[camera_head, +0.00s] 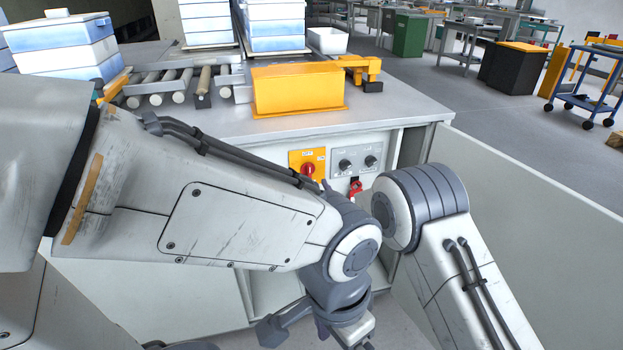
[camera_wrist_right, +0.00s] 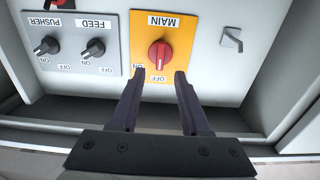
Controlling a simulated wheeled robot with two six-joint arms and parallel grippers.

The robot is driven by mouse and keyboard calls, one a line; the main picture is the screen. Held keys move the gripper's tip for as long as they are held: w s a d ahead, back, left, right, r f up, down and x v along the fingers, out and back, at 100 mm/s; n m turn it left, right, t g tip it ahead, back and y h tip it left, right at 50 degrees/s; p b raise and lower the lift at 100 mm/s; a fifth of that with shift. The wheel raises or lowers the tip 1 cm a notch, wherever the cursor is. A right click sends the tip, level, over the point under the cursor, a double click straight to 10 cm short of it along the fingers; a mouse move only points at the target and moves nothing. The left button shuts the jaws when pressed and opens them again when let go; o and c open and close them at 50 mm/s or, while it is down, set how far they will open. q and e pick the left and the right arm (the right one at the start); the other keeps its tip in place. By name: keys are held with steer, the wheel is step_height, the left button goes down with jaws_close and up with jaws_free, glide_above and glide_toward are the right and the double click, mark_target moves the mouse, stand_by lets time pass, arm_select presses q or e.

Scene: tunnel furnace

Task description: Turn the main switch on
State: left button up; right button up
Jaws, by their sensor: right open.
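The main switch is a red knob (camera_head: 307,170) on a yellow plate on the cabinet's front. In the right wrist view the red knob (camera_wrist_right: 160,54) and the MAIN label appear upside down. The knob's grip stands vertical, in line with the OFF mark. My right gripper (camera_wrist_right: 159,74) is open and empty; its fingertips lie either side of the knob's line, apart from it, over the plate's OFF-mark edge. The right gripper is hidden behind my arms in the head view. My left gripper (camera_head: 315,335) is low in the head view, partly cut off, its jaws unclear.
Two dark knobs, FEED (camera_wrist_right: 95,47) and PUSHER (camera_wrist_right: 46,45), sit beside the plate. A small metal latch (camera_wrist_right: 231,40) is on the other side. A yellow box (camera_head: 298,88) stands on the cabinet top near rollers (camera_head: 160,90). A red item (camera_head: 355,187) hangs below the grey panel.

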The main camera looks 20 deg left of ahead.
mark_target(310, 172)
steer(key=shift+b+x, duration=0.45)
steer(key=shift+x, duration=2.7)
steer(key=shift+c, duration=0.3)
jaws_close()
